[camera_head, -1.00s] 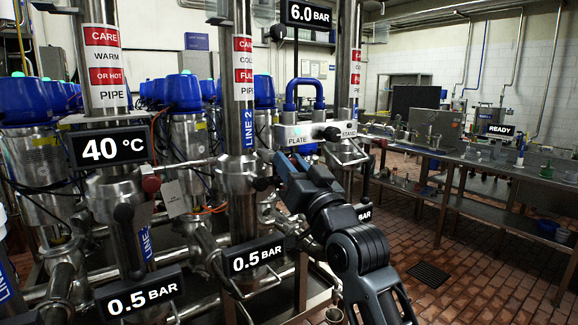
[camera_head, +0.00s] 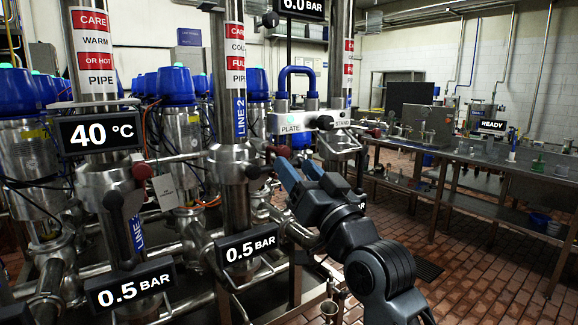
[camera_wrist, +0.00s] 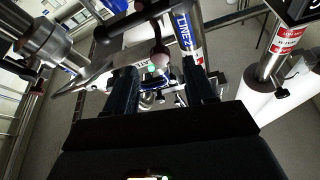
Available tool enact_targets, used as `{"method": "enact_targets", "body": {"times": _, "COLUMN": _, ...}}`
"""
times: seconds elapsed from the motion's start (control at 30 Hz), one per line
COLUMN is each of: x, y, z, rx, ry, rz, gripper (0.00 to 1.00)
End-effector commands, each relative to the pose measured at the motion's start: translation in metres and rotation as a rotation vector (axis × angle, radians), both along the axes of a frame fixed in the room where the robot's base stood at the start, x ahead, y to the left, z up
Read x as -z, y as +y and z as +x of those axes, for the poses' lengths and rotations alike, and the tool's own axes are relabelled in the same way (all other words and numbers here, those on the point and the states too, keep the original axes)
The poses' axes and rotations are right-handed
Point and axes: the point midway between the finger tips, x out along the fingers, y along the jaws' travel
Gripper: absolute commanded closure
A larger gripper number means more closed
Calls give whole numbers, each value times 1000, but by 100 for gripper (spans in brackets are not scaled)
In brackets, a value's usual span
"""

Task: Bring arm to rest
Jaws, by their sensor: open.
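My gripper (camera_head: 298,176) is at the middle of the head view, its blue fingers pointing up and to the left toward the pipes. The fingers are apart with nothing seen between them. In the wrist view my gripper (camera_wrist: 160,85) shows two dark fingers, with pipework beyond them. The LINE 2 pipe (camera_head: 240,120) stands to the left of my gripper. A plate marked PLATE and STAND (camera_head: 312,122) is above and beyond it. I cannot tell how far my fingers are from the pipes.
Valve pipes with blue caps (camera_head: 176,86) fill the left. Display signs read 40 °C (camera_head: 100,132), 0.5 BAR (camera_head: 247,246) and 0.5 BAR (camera_head: 130,285). A steel table (camera_head: 480,160) with small items stands on the right. The tiled floor (camera_head: 470,285) is bare at the lower right.

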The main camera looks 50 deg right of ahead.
Motion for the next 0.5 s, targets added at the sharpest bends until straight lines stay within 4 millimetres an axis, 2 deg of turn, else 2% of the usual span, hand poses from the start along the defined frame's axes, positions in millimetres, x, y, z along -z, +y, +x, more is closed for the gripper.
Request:
{"method": "enact_targets", "body": {"times": 0.03, "x": 5, "y": 3, "z": -6, "rx": 0, "ry": 1, "rz": 0, "gripper": 46}}
{"method": "enact_targets", "body": {"times": 0.2, "x": 8, "y": 7, "z": -17, "rx": 0, "ry": 0, "rz": 0, "gripper": 46}}
{"method": "enact_targets", "body": {"times": 0.5, "x": 7, "y": 7, "z": -18, "rx": 1, "ry": -1, "rz": -1, "gripper": 46}}
